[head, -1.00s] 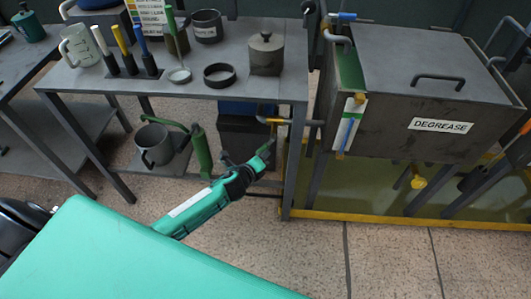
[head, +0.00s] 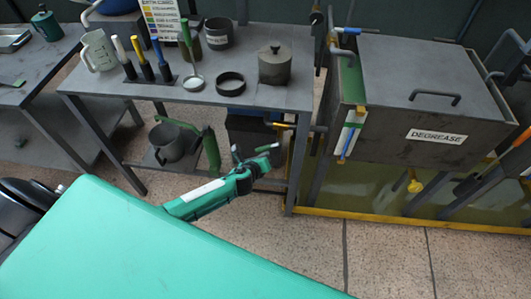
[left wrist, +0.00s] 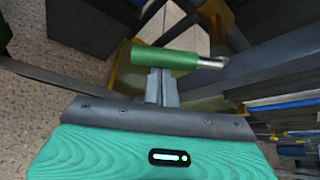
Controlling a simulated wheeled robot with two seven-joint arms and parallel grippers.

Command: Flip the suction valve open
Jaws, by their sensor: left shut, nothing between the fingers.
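I see no label naming the suction valve, and the handle's valve body is not clearly shown. A yellow fitting (left wrist: 126,70) is beside the handle. My right gripper is not in view.
The grey bench (head: 135,86) holds cups, colored-handled tools and a lidded pot (head: 275,64). A grey degrease tank (head: 420,85) stands at right, with blue and yellow fittings. A mug (head: 172,142) sits on the lower shelf. Open floor lies in front.

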